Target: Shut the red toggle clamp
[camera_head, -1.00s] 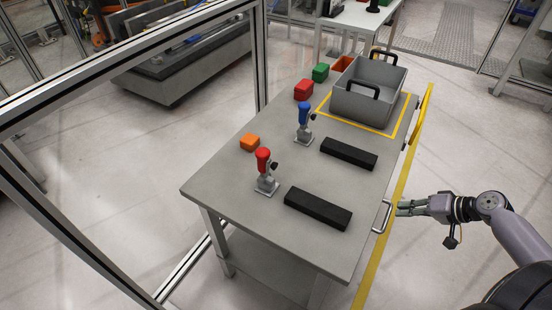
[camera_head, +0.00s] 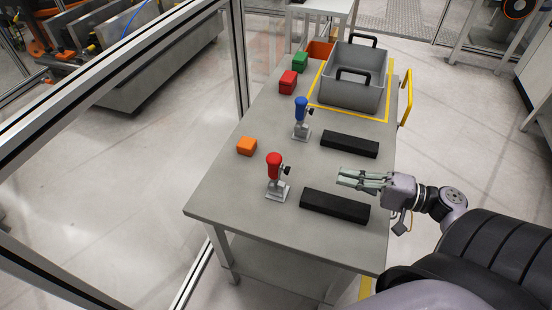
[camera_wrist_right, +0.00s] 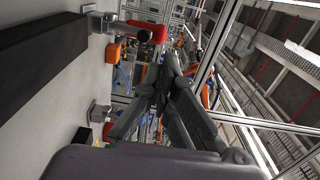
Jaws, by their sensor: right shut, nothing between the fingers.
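The red toggle clamp (camera_head: 274,162) stands on the grey table, its red handle upright over a metal base. In the right wrist view the same clamp (camera_wrist_right: 148,31) shows near the top, lying sideways in the picture. My right gripper (camera_head: 340,178) is shut and empty, above the table to the right of the clamp and clearly apart from it. Its dark fingers fill the middle of the right wrist view (camera_wrist_right: 168,66). My left gripper is not in view.
Black bars (camera_head: 335,206) and (camera_head: 349,144) lie right of the red clamp and the blue toggle clamp (camera_head: 301,110). An orange block (camera_head: 247,146) is at the left.

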